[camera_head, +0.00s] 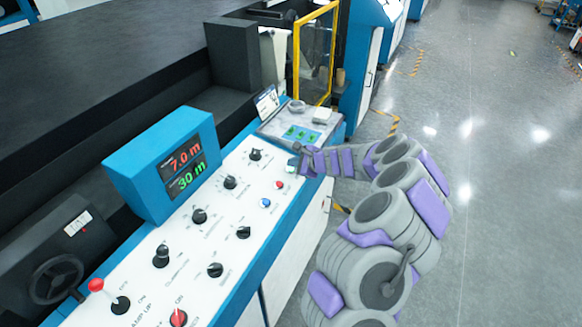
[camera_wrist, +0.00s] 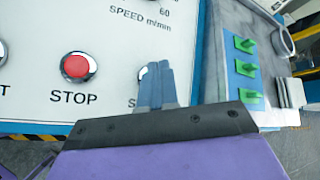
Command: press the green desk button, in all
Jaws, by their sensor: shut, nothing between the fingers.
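A small pale-green button (camera_head: 291,168) shows on the white sloping desk (camera_head: 240,207) in the head view, right at my gripper's tip. My gripper (camera_head: 298,160) is shut and empty, low over the far end of the desk. In the wrist view the shut fingers (camera_wrist: 157,84) cover a round spot beside the red STOP button (camera_wrist: 76,66). Only a pale rim and a label starting with "S" show there, so the button itself is hidden. I cannot tell whether the fingertips touch it.
A red button (camera_head: 279,184), a blue button (camera_head: 265,202) and several black knobs (camera_head: 230,182) sit nearby on the desk. A grey panel with green switches (camera_head: 300,133) lies just beyond my gripper. A blue display box (camera_head: 160,165) stands at left. Open floor (camera_head: 500,200) is at right.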

